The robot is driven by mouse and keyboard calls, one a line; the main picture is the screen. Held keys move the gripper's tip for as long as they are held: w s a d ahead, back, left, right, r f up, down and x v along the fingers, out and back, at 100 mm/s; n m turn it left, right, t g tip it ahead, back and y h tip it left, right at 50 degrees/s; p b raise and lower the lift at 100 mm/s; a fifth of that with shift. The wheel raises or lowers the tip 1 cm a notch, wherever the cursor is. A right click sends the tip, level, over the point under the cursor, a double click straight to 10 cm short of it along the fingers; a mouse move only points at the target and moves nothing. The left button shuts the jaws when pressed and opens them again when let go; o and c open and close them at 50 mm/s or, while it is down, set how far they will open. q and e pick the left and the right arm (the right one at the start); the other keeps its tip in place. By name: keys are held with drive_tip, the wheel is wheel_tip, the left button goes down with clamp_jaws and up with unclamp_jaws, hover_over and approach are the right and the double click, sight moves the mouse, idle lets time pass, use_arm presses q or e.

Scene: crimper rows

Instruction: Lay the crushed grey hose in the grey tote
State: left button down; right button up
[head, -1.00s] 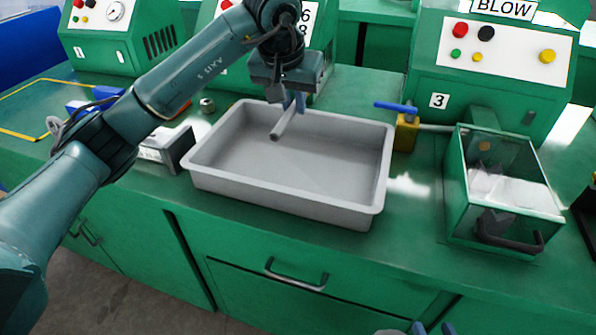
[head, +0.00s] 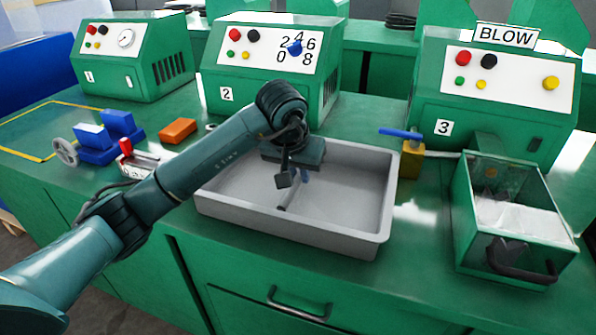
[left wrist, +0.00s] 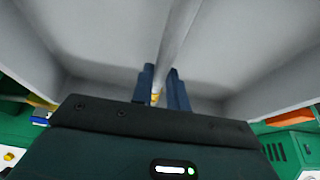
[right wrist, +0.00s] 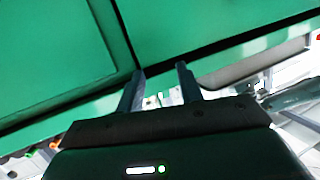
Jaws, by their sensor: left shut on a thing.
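The grey tote (head: 290,229) stands on the green bench in front of machines 2 and 3. My left gripper (head: 299,176) is inside the tote's outline, pointing down, shut on the grey hose (head: 288,198). The hose is a thin grey tube, low over the tote floor; I cannot tell whether it touches. In the left wrist view the hose (left wrist: 180,38) runs between the blue fingers (left wrist: 160,72), with the tote's grey walls around. My right gripper (right wrist: 160,80) shows only in the right wrist view, fingers apart and empty, by the green cabinet fronts.
A yellow valve block with a blue lever (head: 411,158) stands just right of the tote. A clear-lidded green box (head: 512,215) is further right.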

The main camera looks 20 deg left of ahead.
use_arm(q)
drive_tip(key=shift+f, duration=0.25)
drive_tip(key=shift+f+b, duration=0.35)
drive_tip(key=shift+b, duration=0.15)
use_arm(e)
drive_tip(key=shift+f, duration=0.15)
use_arm(q)
drive_tip(key=c, duration=1.4)
unclamp_jaws()
drive_tip(key=shift+o, duration=0.2)
